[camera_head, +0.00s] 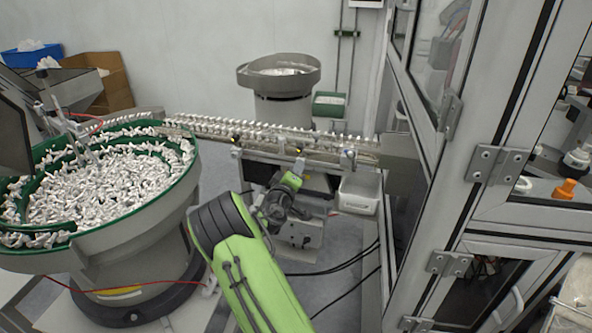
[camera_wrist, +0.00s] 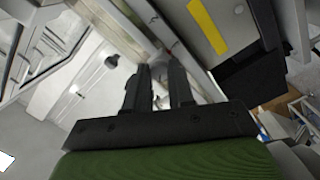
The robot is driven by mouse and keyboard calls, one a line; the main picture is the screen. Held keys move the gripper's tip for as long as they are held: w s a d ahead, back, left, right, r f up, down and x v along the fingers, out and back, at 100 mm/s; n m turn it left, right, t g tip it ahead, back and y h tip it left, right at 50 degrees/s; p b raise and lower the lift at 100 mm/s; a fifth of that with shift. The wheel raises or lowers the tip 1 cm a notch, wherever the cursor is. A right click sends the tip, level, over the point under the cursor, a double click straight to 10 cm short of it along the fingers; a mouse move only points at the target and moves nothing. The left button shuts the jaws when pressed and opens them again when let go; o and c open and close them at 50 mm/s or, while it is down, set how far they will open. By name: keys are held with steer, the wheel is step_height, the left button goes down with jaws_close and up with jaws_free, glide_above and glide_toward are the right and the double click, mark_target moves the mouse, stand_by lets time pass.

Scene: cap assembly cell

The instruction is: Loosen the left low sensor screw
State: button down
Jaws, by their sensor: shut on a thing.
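My gripper (camera_head: 297,170) is at the front side of the linear feed track (camera_head: 262,143), below the row of white parts. In the wrist view, the two dark fingers (camera_wrist: 159,72) are close together with a narrow gap between their tips. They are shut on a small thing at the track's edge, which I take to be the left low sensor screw. The screw is mostly hidden between the fingertips, so its thread and turn cannot be seen. My green arm reaches in from the bottom of the head view.
A large green-rimmed bowl feeder (camera_head: 130,228) full of white parts stands at the left. A smaller bowl feeder (camera_head: 278,75) is behind the track. A white bin (camera_head: 358,193) sits right of my gripper. A framed machine cabinet (camera_head: 430,200) bounds the right side. Cables lie on the floor.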

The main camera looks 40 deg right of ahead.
steer(key=shift+n+p, duration=4.3)
steer(key=shift+n, duration=3.3)
steer(key=shift+f, duration=0.15)
steer(key=c, duration=1)
jaws_free()
steer(key=shift+o, duration=0.2)
steer(key=b+v, duration=0.1)
steer(key=v, duration=1.4)
steer(key=shift+a+b, duration=0.3)
steer(key=shift+a, duration=0.1)
steer(key=shift+s, duration=0.15)
